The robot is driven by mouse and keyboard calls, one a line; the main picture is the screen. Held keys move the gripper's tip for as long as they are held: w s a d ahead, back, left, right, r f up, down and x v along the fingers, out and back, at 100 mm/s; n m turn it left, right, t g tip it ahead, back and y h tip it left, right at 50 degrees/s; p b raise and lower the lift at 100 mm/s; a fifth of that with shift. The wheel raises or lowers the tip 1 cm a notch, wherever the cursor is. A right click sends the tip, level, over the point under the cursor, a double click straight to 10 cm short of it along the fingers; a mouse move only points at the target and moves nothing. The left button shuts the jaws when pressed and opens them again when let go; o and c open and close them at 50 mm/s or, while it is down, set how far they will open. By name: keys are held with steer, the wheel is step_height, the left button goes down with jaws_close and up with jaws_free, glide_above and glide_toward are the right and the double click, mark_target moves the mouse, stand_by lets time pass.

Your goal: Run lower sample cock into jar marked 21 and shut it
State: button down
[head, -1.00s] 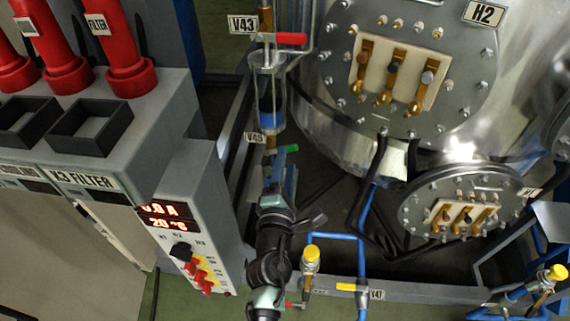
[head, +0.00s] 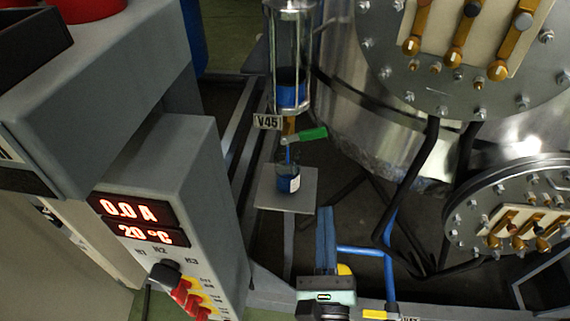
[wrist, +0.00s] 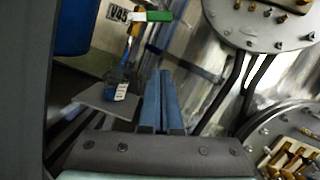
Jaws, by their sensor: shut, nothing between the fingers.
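The lower sample cock, tagged V45, has a green lever (head: 313,134) that points right and slightly up in the head view. It also shows in the wrist view (wrist: 158,16). Below it a small glass jar (head: 288,183) with dark blue contents and a white label stands upright; the label's number is too small to read. A thin blue line joins the cock to the jar; I cannot tell whether it is spout or flowing liquid. My gripper (head: 326,209) is shut and empty, below and right of the jar, apart from jar and lever. Its blue fingers (wrist: 160,75) lie together in the wrist view.
The jar stands on a grey plate (head: 301,198). A glass receiver (head: 290,92) with blue liquid hangs above the cock. A control box (head: 165,200) reading 0.0 A and 20 °C stands left. The metal vessel (head: 360,120) and black cables (head: 410,180) stand right.

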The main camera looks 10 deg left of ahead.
mark_target(304, 136)
steer(key=w+a+r+n+p, duration=0.1)
steer(key=w+a+r+p, duration=0.1)
steer(key=w+r+p, duration=0.3)
steer(key=x, duration=0.4)
steer(key=shift+w, duration=0.15)
stand_by(0.6)
steer(key=shift+r+n, duration=0.15)
steer(key=shift+n, duration=0.35)
